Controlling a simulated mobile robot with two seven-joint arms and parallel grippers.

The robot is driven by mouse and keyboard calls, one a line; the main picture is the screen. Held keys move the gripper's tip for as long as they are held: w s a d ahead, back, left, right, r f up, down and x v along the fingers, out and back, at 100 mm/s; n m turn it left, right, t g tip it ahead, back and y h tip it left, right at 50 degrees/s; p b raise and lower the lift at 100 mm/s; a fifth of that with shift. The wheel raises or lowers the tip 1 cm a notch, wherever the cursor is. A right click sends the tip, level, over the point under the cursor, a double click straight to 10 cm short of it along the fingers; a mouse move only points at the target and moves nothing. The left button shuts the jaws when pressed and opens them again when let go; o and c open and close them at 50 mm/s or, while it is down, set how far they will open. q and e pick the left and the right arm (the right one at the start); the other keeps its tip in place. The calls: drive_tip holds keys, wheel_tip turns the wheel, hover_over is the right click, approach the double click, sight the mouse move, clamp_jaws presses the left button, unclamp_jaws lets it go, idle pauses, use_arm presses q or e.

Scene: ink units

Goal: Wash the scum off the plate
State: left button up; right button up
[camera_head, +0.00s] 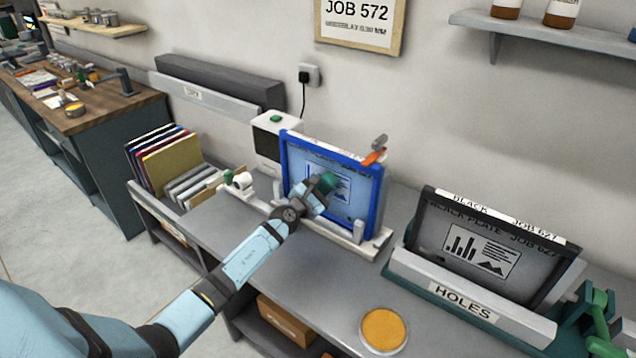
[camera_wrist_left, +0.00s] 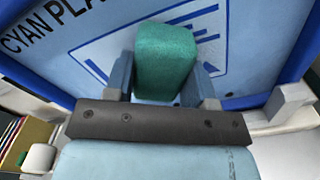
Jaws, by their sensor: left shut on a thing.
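The cyan plate in a blue frame (camera_head: 358,205) stands upright in a pale stand on the grey bench. It fills the left wrist view (camera_wrist_left: 90,45), with its lettering and a dark blue printed design. My left gripper (camera_head: 322,190) is in front of this plate, shut on a green sponge (camera_wrist_left: 165,62). The sponge also shows in the head view (camera_head: 329,180), at the plate's face; I cannot tell whether it touches. I cannot make out scum clearly; the gripper and sponge hide part of the plate. My right gripper is not in view.
A black-framed plate (camera_head: 490,245) stands to the right in a holder marked HOLES (camera_head: 465,298). A round orange-topped dish (camera_head: 383,330) lies near the front edge. A white box (camera_head: 268,140) stands behind the blue frame. Coloured folders (camera_head: 165,160) stand at left.

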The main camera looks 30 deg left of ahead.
sight(340, 186)
use_arm(q)
drive_tip(key=shift+s+d+p, duration=0.1)
drive_tip(key=shift+d+p, duration=0.7)
drive_tip(key=shift+d, duration=0.5)
drive_tip(key=shift+d+p, duration=0.45)
drive_tip(key=shift+d, duration=0.35)
drive_tip(key=shift+s+d, duration=0.15)
drive_tip(key=shift+d, duration=0.7)
drive_tip(key=shift+a+f+b, duration=0.1)
drive_tip(key=shift+a+b, duration=0.4)
drive_tip(key=shift+a, duration=0.85)
drive_tip(key=shift+w+a+b, duration=0.15)
drive_tip(key=shift+a+b, duration=0.2)
drive_tip(key=shift+a, duration=0.55)
drive_tip(key=shift+w+a+b, duration=0.15)
drive_tip(key=shift+a+b, duration=0.15)
drive_tip(key=shift+a, duration=0.6)
drive_tip(key=shift+w+a+b, duration=0.1)
drive_tip(key=shift+a+b, duration=0.6)
drive_tip(key=shift+a, duration=0.8)
drive_tip(key=shift+d, duration=0.1)
